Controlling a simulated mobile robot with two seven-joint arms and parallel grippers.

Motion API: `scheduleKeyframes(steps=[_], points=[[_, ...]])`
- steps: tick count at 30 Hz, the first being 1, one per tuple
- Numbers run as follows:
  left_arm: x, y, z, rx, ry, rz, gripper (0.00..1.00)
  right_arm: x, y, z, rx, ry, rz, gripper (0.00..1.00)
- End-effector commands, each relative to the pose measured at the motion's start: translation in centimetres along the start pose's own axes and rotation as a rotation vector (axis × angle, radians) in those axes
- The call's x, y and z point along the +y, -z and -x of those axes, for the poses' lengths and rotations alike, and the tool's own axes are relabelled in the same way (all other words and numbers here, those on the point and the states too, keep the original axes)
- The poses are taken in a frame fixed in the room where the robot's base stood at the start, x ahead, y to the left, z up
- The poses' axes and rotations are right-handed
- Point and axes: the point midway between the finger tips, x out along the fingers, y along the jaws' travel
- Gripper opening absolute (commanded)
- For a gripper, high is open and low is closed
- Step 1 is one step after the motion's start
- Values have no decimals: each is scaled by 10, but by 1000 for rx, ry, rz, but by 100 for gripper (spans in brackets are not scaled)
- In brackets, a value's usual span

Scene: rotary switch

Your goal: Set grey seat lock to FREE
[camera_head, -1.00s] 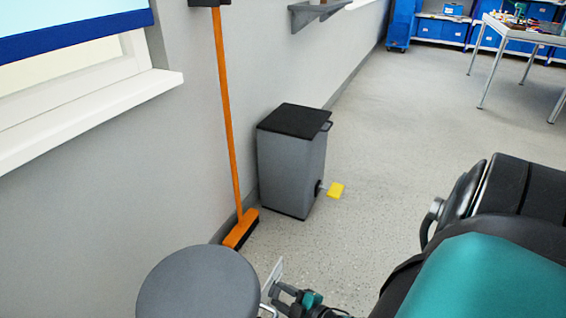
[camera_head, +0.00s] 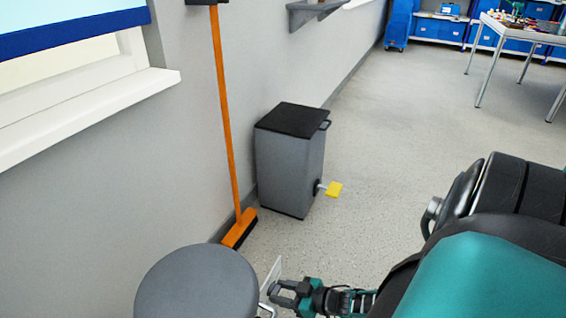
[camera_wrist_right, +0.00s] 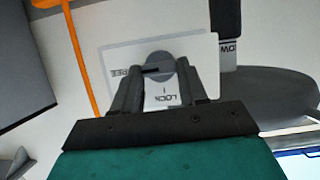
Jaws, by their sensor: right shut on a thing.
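The grey round seat (camera_head: 197,285) is at the bottom of the head view. Beside it a white plate (camera_head: 272,272) shows edge-on. In the right wrist view the plate (camera_wrist_right: 200,50) carries a grey round knob (camera_wrist_right: 158,62), with FREE lettering to its left and LOCK below it. A dark mark on the knob lies roughly level, on the side towards FREE. My right gripper (camera_wrist_right: 157,70) is shut on the knob, one finger on each side; in the head view the gripper (camera_head: 275,288) is at the plate. My left gripper is not in view.
An orange broom (camera_head: 226,120) leans there. In the wrist view a dark piece with partly hidden lettering (camera_wrist_right: 226,30) is right of the plate.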

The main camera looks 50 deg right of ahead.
Motion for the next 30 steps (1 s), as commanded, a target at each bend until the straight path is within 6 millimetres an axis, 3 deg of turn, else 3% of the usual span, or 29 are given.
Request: scheduleKeyframes(steps=[17, 18, 25, 30], points=[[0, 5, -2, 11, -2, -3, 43, 1, 0, -1, 1, 12, -36, 12], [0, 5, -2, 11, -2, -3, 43, 1, 0, -1, 1, 12, -35, 44], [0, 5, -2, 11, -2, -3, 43, 0, 0, 0, 1, 13, -34, 66], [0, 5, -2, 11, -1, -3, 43, 0, 0, 0, 1, 13, -33, 68]])
